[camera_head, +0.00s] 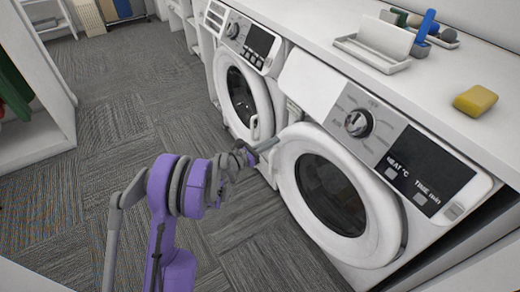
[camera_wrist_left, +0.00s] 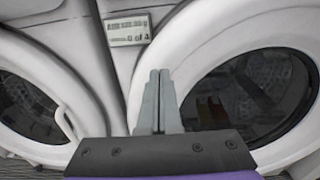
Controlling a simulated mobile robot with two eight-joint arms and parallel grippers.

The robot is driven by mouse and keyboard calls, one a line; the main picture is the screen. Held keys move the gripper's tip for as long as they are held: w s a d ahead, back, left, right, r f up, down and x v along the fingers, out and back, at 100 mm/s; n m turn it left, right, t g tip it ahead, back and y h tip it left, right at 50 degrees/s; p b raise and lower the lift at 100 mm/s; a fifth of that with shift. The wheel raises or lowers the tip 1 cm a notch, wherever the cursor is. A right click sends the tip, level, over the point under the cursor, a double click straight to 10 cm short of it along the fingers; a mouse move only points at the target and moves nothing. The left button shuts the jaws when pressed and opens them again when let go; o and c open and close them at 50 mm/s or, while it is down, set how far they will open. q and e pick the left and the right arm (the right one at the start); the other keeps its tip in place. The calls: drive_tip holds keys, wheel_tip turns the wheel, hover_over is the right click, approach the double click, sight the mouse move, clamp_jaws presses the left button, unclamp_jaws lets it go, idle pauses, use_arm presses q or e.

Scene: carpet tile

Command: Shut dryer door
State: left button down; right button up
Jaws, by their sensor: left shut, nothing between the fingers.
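The dryer is the nearer white machine, with a dial and a black panel (camera_head: 428,172) reading HEAT and TIME. Its round white door (camera_head: 290,160) with dark glass lies flush or nearly flush with the front; I cannot tell whether it is fully latched. The door fills the right side of the left wrist view (camera_wrist_left: 150,50). My left gripper (camera_head: 266,146) is shut and empty at the door's upper left edge. Its fingertips (camera_wrist_left: 159,76) overlap the door's left rim in the wrist view; contact is unclear. My right gripper is not in view.
A second white machine (camera_head: 245,85) stands to the left, its door handle (camera_head: 254,127) close to my gripper. The counter above holds a white tray (camera_head: 372,55) and a yellow sponge (camera_head: 475,100). White shelving (camera_head: 50,85) stands at left. Carpet between is clear.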

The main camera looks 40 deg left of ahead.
sight(288, 134)
use_arm(q)
drive_tip(key=x, duration=0.4)
drive_tip(key=shift+w, duration=0.1)
